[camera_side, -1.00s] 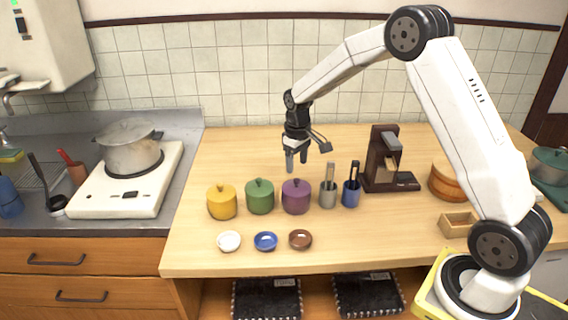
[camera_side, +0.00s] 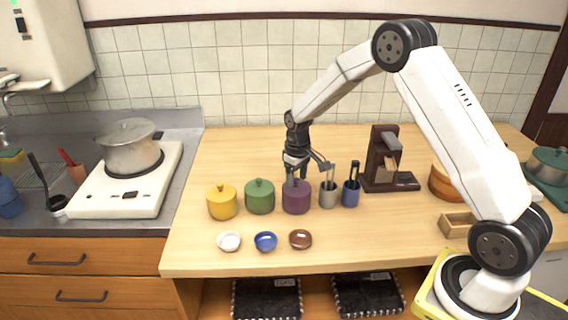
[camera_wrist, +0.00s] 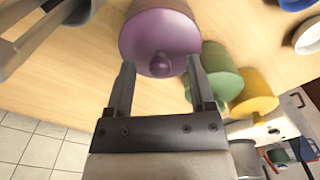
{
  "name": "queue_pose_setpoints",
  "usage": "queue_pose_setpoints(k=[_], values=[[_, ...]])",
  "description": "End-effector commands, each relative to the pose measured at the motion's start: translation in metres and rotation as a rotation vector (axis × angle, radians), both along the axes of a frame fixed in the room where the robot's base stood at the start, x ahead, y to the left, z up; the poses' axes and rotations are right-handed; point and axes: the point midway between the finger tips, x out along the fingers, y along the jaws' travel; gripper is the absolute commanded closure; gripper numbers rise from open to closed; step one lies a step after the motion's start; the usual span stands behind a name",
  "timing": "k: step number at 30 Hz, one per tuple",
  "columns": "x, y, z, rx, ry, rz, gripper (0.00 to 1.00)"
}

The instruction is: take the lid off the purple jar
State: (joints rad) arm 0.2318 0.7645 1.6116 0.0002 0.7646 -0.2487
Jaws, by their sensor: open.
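The purple jar (camera_side: 296,201) stands on the wooden counter with its lid on, right of the green jar (camera_side: 260,197). In the wrist view the purple jar (camera_wrist: 152,22) shows its lid (camera_wrist: 160,50) and a round knob (camera_wrist: 161,64). My gripper (camera_side: 297,180) points down just over the lid in the side view. In the wrist view my gripper (camera_wrist: 160,78) is open, with one finger on each side of the knob and a gap to it. The side view does not show clearly whether the fingertips touch the lid.
The yellow jar (camera_side: 222,203) stands left of the green one. A grey holder (camera_side: 328,197) and a blue holder (camera_side: 351,196) with utensils stand close on the right. White (camera_side: 229,241), blue (camera_side: 265,241) and brown (camera_side: 300,239) small dishes lie in front.

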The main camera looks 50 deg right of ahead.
Motion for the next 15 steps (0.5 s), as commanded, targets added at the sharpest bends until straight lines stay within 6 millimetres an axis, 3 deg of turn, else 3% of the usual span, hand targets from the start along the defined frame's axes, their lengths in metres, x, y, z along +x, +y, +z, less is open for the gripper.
queue_pose_setpoints(k=[6, 12, 15], values=[[0.0, 0.0, 0.0003, 0.0, 0.0, 0.0, 0.33], [0.0, 0.0, 0.0003, 0.0, 0.0, 0.0, 0.97], [0.0, 0.0, 0.0003, 0.0, 0.0, 0.0, 1.0]])
